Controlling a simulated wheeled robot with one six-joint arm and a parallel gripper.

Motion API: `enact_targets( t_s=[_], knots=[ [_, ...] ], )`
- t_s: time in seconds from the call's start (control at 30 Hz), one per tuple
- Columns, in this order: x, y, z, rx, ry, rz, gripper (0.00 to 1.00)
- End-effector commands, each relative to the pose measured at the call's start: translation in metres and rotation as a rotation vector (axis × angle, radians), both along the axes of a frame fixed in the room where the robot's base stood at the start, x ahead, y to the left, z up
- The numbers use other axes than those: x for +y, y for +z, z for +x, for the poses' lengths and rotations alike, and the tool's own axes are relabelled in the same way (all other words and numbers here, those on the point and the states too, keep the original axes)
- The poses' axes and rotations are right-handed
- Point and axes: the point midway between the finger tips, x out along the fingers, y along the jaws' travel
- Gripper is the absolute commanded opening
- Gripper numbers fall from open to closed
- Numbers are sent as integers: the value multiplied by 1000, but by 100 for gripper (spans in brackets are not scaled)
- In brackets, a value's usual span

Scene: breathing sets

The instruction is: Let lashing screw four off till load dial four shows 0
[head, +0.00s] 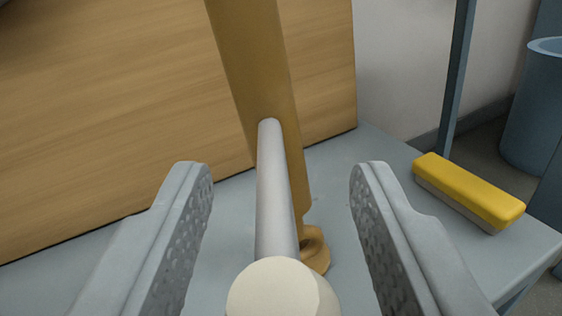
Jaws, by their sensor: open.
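My gripper (280,215) is open, one finger on each side of a grey rod (275,190) with a round cream end (278,290) close to the camera. Clear gaps separate both fingers from the rod. The rod's far end meets a tan strap-like upright (255,70) that runs down in front of a wooden panel. A tan curled foot (315,250) shows at the table behind the rod. The rod may be part of a lashing screw, but I cannot tell which one. No load dial or number is visible.
A yellow block with a grey underside (468,190) lies on the grey-blue table (385,155) at the right, near its edge. The wooden panel (110,110) fills the left and back. A blue bin (535,115) and a dark post (458,75) stand beyond the table.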

Motion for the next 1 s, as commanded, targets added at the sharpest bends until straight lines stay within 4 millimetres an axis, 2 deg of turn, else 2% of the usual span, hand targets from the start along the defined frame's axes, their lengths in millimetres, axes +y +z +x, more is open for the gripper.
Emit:
enact_targets(
  t_s=[0.23,0.27,0.47,1.0],
  knots=[
    [0,0,0,0,0,0,45],
    [0,0,0,0,0,0,41],
    [0,0,0,0,0,0,1],
    [9,0,1,-1,-74,1,0]
  ],
)
